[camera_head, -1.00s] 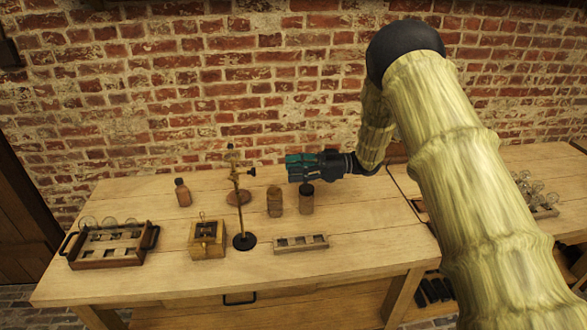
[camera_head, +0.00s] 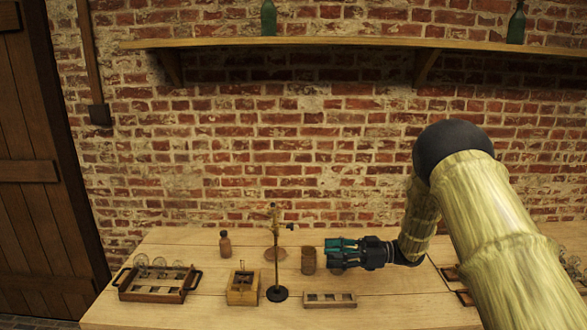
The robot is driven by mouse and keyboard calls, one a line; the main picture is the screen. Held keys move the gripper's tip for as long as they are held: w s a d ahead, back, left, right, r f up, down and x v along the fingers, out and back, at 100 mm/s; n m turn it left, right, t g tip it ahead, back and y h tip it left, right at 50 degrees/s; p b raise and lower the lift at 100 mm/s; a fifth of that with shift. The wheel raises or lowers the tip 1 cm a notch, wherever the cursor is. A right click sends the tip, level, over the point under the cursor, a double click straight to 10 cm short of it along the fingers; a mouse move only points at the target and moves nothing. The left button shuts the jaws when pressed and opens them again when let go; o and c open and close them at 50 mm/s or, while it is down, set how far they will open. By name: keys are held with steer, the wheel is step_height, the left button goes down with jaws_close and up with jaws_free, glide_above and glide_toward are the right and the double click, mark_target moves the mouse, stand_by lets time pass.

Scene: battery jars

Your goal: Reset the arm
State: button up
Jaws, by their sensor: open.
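My gripper (camera_head: 331,254), black with teal finger parts, is over the right half of the wooden workbench (camera_head: 410,312) and points left. It is open, and I see nothing held in it. A brown jar (camera_head: 308,261) stands just left of the fingertips in the picture, with a small gap between them. The second jar seen earlier beside it does not show now; my gripper covers that part of the view. My arm reaches in from the right.
On the bench are a tray with glass jars (camera_head: 154,294), a small brown bottle (camera_head: 225,246), a wooden box (camera_head: 242,290), a stand with a black base (camera_head: 277,294) and a slotted block (camera_head: 330,299). A wall shelf (camera_head: 330,44) holds green bottles (camera_head: 268,18).

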steer(key=s+d+f+m+t+h+b, duration=0.1)
steer(key=s+f+m+t+h, duration=0.3)
steer(key=f, duration=0.7)
steer(key=s+f+m+t+h, duration=0.1)
steer(key=f+m+t+h, duration=0.1)
steer(key=f+m+t, duration=0.6)
steer(key=s+d+f+m+g+h, duration=0.25)
steer(key=s+f+h, duration=0.25)
steer(key=s+f, duration=0.65)
steer(key=s+d+f+m+g+h+b, duration=0.1)
steer(key=s+d+f+g+h, duration=0.1)
steer(key=s+f, duration=0.4)
steer(key=s+d+f+m+g+h+b, duration=0.1)
steer(key=s+d+f+g+h, duration=0.2)
steer(key=s, duration=0.6)
steer(key=s+d+f+m+g+h, duration=0.1)
steer(key=s+g, duration=0.3)
steer(key=s, duration=1.6)
steer(key=shift+s+d+f+m+h, duration=0.4)
steer(key=shift+d+m+h, duration=0.1)
steer(key=shift+d, duration=0.15)
steer(key=shift+w+g, duration=0.1)
steer(key=shift+g, duration=0.15)
steer(key=shift+c, duration=0.4)
